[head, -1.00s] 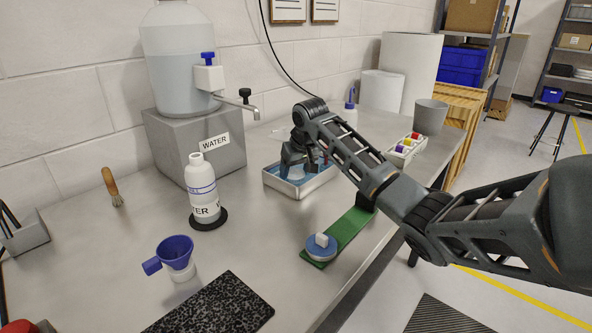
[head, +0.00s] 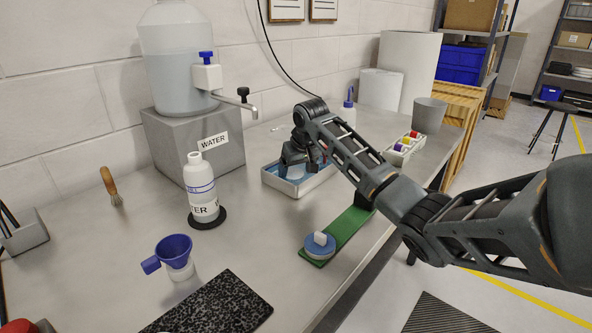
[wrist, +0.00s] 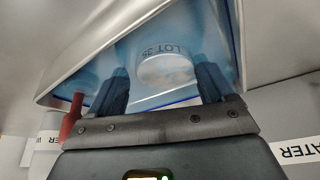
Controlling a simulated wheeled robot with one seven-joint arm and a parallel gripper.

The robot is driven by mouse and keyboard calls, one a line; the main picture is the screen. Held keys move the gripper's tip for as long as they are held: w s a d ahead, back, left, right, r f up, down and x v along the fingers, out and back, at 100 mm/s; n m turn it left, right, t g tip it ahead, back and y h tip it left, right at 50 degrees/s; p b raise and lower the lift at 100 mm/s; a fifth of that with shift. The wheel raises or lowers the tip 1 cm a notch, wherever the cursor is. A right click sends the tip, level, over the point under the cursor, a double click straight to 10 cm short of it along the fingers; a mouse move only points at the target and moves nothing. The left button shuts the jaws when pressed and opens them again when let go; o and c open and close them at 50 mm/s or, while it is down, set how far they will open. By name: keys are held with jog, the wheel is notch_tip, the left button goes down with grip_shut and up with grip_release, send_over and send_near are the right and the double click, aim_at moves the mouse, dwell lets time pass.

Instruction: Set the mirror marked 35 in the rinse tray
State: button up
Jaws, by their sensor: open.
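The mirror (wrist: 166,69), a pale disc with "LOT 35" on its side, sits in the rinse tray, a steel tray with blue liquid or lining. In the head view the rinse tray (head: 312,185) stands at the middle of the bench. My gripper (head: 302,166) reaches down into it. In the wrist view my gripper's fingers (wrist: 162,90) are apart, one on each side of the mirror, with visible gaps. In the head view the mirror is mostly hidden by the fingers.
A water bottle (head: 201,187) and the water tank's tap (head: 240,102) are to the left.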

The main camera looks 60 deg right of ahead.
jog(key=shift+w+a+f, duration=0.15)
jog(key=shift+a+f, duration=0.35)
jog(key=shift+f, duration=0.1)
jog(key=shift+r, duration=0.45)
jog(key=v, duration=1.2)
jog(key=shift+d+r+b, duration=0.3)
jog(key=shift+d+r, duration=0.05)
